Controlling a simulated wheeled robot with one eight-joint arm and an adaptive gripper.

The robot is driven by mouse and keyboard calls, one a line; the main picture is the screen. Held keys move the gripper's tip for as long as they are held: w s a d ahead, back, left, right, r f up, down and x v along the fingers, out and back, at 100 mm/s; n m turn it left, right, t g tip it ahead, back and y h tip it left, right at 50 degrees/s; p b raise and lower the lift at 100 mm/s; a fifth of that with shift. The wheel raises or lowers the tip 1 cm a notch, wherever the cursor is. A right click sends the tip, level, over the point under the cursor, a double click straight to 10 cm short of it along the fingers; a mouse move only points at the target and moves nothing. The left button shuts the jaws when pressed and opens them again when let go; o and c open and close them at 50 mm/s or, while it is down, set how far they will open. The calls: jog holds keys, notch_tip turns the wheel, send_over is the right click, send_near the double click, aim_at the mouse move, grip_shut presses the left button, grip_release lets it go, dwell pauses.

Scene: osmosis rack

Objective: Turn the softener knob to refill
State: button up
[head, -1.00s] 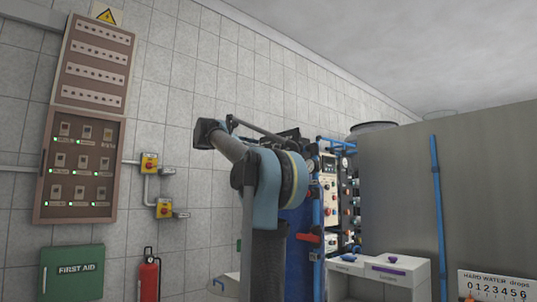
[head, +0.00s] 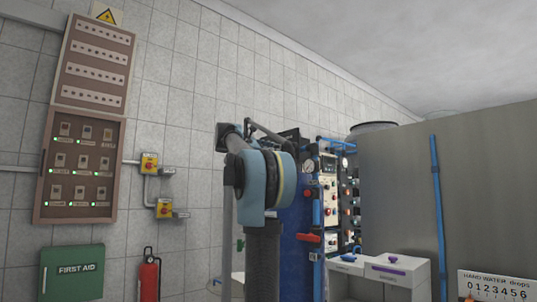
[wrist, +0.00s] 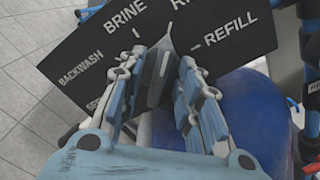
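The softener knob (wrist: 160,75) shows in the wrist view as a dark grey lever with a light pointed tip. It stands in front of a black dial plate (wrist: 235,35) lettered BACKWASH, BRINE, a partly cut-off word starting with R, and REFILL. The pointed tip lies right of the BRINE mark and left of the REFILL mark. In the head view my arm hides the knob.
A rounded blue vessel (wrist: 225,115) lies below the plate, with blue pipes at the right edge. In the head view, the rack panel (head: 329,190) with gauges is right of my arm. A white cabinet (head: 395,268) and a grey partition (head: 480,190) are further right.

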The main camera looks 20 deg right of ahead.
grip_shut()
jog(key=shift+m, duration=0.3)
jog(key=shift+s+f+m, duration=0.1)
jog(key=shift+f+m, duration=0.05)
jog(key=shift+m, duration=1.9)
jog(key=shift+s+f+m, duration=0.1)
jog(key=shift+m, duration=1.95)
grip_release()
jog(key=shift+w, duration=0.1)
